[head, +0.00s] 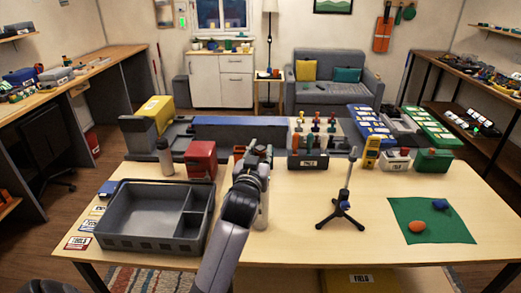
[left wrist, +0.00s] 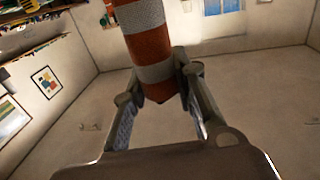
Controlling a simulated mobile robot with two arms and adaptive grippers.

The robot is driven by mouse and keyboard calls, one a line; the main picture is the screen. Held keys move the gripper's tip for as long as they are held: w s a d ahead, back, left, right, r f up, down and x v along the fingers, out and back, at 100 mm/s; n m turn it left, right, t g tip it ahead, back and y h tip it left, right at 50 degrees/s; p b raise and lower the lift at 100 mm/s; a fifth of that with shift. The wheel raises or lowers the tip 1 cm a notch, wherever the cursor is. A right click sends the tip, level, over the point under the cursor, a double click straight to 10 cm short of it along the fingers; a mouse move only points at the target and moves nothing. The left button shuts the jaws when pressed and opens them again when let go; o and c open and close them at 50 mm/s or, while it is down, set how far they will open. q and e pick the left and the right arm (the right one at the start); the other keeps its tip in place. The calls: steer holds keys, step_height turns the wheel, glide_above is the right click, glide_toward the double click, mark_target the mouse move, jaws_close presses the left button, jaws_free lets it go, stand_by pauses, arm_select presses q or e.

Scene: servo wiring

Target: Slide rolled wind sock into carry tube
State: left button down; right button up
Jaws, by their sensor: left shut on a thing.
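My left gripper (head: 258,158) is above the middle of the table in the head view. In the left wrist view the gripper (left wrist: 158,88) is shut on the rolled wind sock (left wrist: 143,42), an orange and white striped roll. The roll's lower end sits between the fingers and its upper end runs out of the picture. In the head view my arm hides most of the roll. A pale grey cylinder (head: 263,212) stands partly hidden behind my arm; I cannot tell whether it is the carry tube. My right gripper is not in view.
A grey divided tray (head: 140,237) lies left of my arm. A black tripod (head: 340,205) stands to the right, then a green mat (head: 424,232) with an orange ball. A red box (head: 201,160) and tool racks line the back. The table between tripod and mat is clear.

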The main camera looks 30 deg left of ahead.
arm_select(q)
steer(key=shift+f+b, duration=1.15)
steer(key=shift+f, duration=0.9)
steer(key=c, duration=1.2)
jaws_free()
steer(key=v, duration=1.2)
